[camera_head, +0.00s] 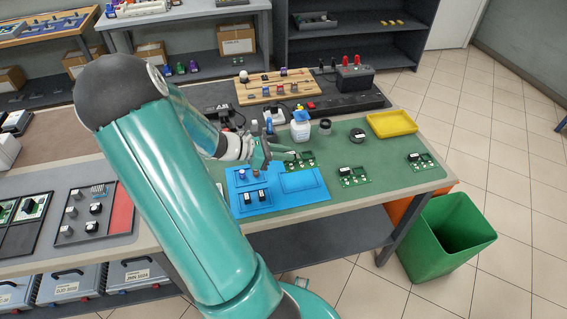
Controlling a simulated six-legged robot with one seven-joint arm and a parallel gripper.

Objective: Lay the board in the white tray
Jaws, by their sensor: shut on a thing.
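My gripper (283,155) is over the green mat, just behind the blue tray. It is shut on a green circuit board (302,164) at its right; the grip itself is small and partly hidden. Two more green boards lie on the mat: one (354,177) right of the blue tray and one (422,162) near the bench's right end. I make out no white tray. The trays in view are a blue one (304,201) with a few dark parts in its left compartments and an empty-looking yellow one (391,124) at the back right.
A wooden board with parts (275,87) and a black box with red posts (355,79) are at the back. A green bin (447,238) stands on the floor right. The mat's right part is mostly clear.

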